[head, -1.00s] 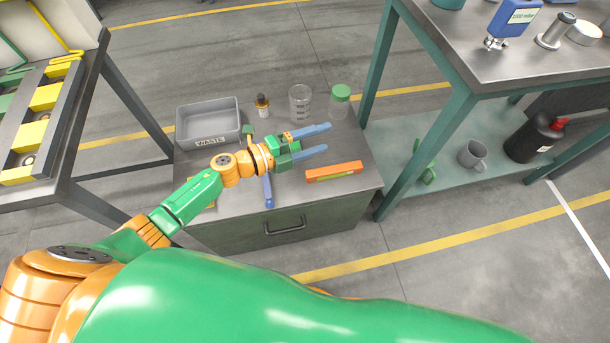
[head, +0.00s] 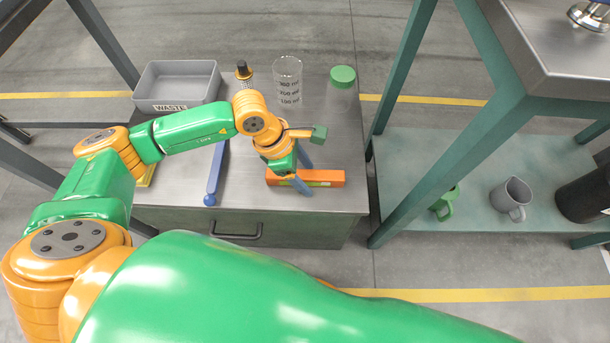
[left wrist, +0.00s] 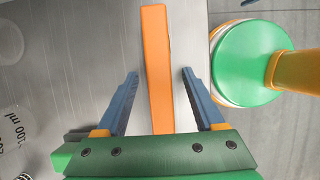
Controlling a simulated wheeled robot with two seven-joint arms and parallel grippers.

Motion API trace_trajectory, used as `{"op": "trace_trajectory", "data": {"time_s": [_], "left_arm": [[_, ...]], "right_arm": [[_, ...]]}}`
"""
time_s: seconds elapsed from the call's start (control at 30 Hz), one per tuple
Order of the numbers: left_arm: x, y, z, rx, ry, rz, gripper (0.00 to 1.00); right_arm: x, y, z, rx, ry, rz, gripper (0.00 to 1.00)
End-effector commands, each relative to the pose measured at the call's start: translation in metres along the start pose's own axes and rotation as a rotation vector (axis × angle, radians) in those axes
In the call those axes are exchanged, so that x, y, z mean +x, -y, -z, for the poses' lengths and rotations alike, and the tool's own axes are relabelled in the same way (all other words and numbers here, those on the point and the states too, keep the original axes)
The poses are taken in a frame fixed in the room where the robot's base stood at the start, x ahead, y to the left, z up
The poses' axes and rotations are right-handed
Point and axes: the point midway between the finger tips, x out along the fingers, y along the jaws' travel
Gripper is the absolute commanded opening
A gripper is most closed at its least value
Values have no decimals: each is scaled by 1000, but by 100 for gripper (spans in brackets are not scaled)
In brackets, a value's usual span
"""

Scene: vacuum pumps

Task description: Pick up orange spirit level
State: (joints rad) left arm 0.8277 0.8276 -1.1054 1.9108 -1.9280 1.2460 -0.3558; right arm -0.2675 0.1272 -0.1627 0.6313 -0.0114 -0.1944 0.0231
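The orange spirit level (head: 328,178) lies on the metal top of the cabinet near its front right. My left gripper (head: 304,178) is over its left part, pointing down, and hides a bit of it. In the left wrist view the spirit level (left wrist: 157,70) runs between the two blue fingers (left wrist: 160,75) with a gap on each side. The fingers are open and not touching it there. My right gripper is not in view.
On the cabinet top (head: 180,191) stand a grey waste bin (head: 177,102), a dropper bottle (head: 244,75), a beaker (head: 288,80) and a green-lidded jar (head: 342,77). A blue tool (head: 214,175) lies left of the gripper. A green-framed bench (head: 415,110) stands close on the right.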

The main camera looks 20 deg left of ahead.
Motion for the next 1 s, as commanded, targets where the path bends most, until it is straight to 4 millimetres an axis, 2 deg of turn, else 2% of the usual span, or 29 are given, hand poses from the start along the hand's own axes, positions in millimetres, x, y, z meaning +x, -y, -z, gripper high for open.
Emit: {"op": "trace_trajectory", "data": {"time_s": [0.03,0.2,0.27,0.67,0.77,0.87,1.0], "left_arm": [[0,0,0,0,0,0,59],[0,0,0,-1,1,0,13],[0,0,0,-1,1,0,0],[-4,0,-2,-1,2,-1,0],[-16,0,-7,0,2,-2,0],[-35,-3,-13,-1,2,-5,0],[-76,-25,-6,-6,1,-8,0]], "right_arm": [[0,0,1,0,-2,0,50],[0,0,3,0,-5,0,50],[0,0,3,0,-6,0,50],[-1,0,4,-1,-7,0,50],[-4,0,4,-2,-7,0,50],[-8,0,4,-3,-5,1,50],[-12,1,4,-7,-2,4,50]]}}
